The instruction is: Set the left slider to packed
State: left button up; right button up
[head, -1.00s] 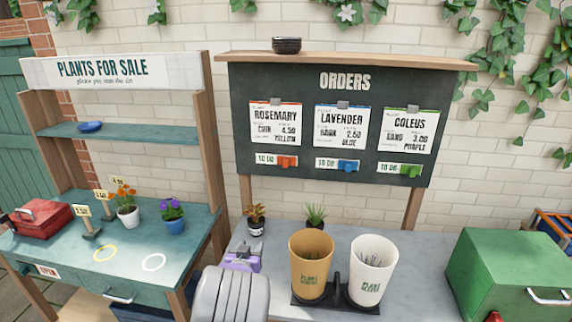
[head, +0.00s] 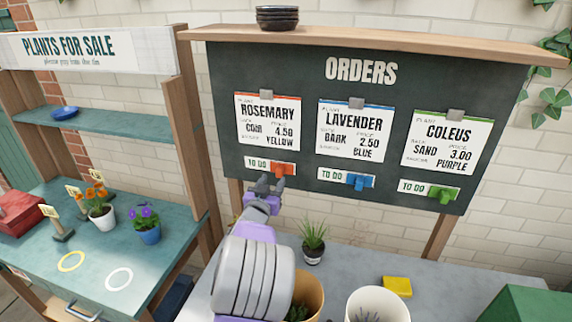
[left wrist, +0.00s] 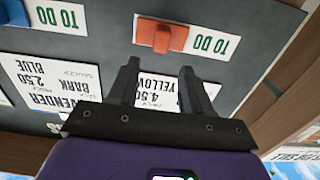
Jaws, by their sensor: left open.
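The left slider has an orange knob (head: 283,169) on the orders board (head: 310,62), under the rosemary card (head: 268,122). The knob sits at the right of its strip, and "TO DO" shows to its left. In the left wrist view the orange knob (left wrist: 162,36) appears upside down, just beyond the fingertips. My left gripper (head: 268,180) is open and empty, close below and left of the knob. In the left wrist view its two fingers (left wrist: 160,68) are apart, with the knob roughly in line with the gap. I cannot tell whether they touch the board. My right gripper is not in view.
A blue slider (head: 359,182) and a green slider (head: 441,194) sit to the right, both showing "TO DO". Below are a tan pot (head: 308,292), a white pot (head: 378,304), a small plant (head: 313,240) and a yellow block (head: 397,286). Black saucers (head: 277,17) rest on top.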

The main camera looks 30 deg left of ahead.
aim_at(279, 170)
pick_arm(q)
jog(key=shift+x, duration=3.4)
jog(key=shift+d, duration=0.1)
grip_shut()
